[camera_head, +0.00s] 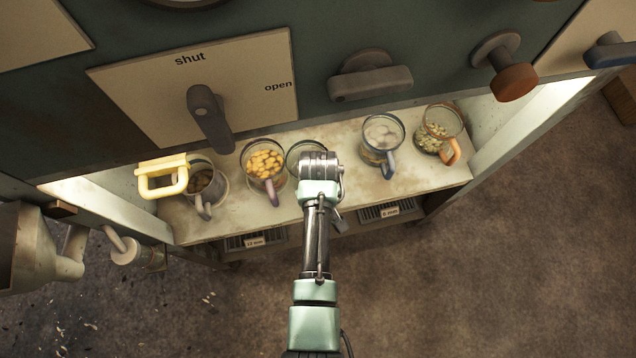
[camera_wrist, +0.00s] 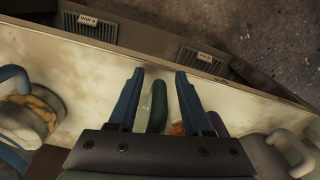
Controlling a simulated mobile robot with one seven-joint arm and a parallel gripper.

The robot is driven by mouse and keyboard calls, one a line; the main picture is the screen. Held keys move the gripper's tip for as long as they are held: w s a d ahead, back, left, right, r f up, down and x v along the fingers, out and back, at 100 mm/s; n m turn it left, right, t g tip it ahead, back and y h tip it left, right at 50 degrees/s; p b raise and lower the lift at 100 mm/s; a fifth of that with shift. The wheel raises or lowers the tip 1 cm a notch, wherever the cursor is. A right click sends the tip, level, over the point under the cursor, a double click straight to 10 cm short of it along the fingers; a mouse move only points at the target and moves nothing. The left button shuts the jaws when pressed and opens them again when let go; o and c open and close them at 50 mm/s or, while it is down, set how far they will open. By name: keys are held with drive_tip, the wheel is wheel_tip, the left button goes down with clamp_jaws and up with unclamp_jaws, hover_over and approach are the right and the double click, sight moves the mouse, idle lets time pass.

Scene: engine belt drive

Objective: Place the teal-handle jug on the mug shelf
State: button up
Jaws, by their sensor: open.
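My gripper (camera_wrist: 159,72) is open, with its two dark fingers on either side of a green-teal handle (camera_wrist: 157,108) in the wrist view. I cannot tell whether the fingers touch it. The handle appears to belong to the glass jug (camera_head: 294,155) in the middle of the row in the head view, whose body is mostly hidden behind my wrist. The jug stands on the pale, stained shelf (camera_head: 232,222) in the lit recess. Which surface is the mug shelf I cannot tell.
Left of the jug are a purple-handled jug (camera_head: 263,162), a grey-handled one (camera_head: 203,184) and a yellow handle (camera_head: 163,178). Right are a blue-grey-handled jug (camera_head: 382,135) and an orange-handled one (camera_head: 438,133). A panel with levers (camera_head: 209,115) overhangs the recess.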

wheel_tip(320, 180, up, 8)
drive_tip(key=shift+f+p, duration=0.2)
drive_tip(key=shift+p, duration=0.8)
